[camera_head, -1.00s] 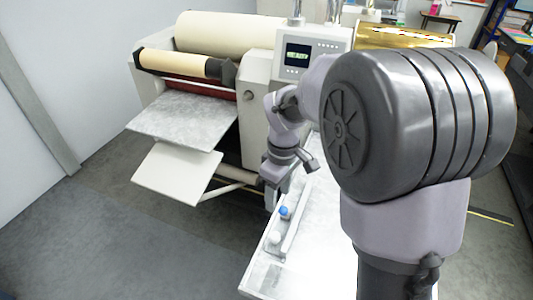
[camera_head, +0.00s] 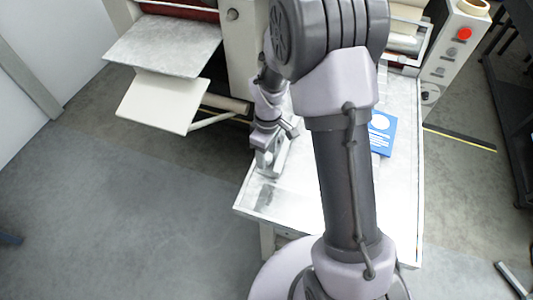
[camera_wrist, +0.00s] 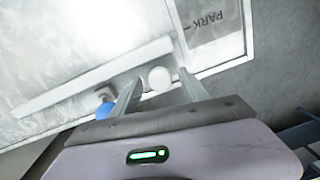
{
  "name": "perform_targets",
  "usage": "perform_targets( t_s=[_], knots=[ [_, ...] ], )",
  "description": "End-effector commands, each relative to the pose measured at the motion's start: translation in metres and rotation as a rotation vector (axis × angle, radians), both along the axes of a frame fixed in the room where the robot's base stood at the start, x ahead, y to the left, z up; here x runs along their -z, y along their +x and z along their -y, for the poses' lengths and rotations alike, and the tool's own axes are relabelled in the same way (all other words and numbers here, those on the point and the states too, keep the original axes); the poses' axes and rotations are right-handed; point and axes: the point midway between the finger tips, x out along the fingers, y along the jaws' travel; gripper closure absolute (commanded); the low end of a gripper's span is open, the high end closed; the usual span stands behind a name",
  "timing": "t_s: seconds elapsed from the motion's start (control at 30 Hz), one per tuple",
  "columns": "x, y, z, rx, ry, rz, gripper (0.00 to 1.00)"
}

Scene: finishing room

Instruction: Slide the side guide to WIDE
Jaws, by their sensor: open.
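The side guide (camera_wrist: 85,80) is a long pale bar on the metal feed table (camera_head: 318,215). A round white knob (camera_wrist: 159,78) shows at the bar's right end in the wrist view. In the head view, my gripper (camera_head: 267,165) is low over the table's left edge and hides the knobs. No WIDE mark is readable.
A grey patch lettered PARK (camera_wrist: 207,24) lies on the table just beyond the bar's end. A blue box (camera_head: 381,132) lies on the table at right. Pale trays (camera_head: 163,95) of the machine jut out at left. The floor left of the table is clear.

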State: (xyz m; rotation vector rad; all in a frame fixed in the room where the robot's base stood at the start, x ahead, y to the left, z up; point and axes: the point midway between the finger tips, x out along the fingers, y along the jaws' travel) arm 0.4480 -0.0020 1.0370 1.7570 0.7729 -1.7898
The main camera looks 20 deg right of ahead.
Motion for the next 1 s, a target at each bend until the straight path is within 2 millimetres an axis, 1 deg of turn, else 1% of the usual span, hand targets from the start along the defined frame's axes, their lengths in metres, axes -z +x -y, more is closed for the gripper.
perform_targets(
  t_s=[0.2, 0.27, 0.4, 0.47, 1.0],
  knots=[
    [-0.0002, 0.0001, 0.0001, 0.0, 0.0, 0.0, 0.48],
    [-0.0002, 0.0001, 0.0001, 0.0, 0.0, 0.0, 0.6],
    [-0.0003, 0.0001, 0.0001, 0.0, 0.0, 0.0, 0.87],
    [-0.0004, 0.0001, 0.0001, 0.0, 0.0, 0.0, 0.99],
    [-0.0007, 0.0002, 0.0, 0.0, 0.0, 0.0, 1.0]
  ],
)
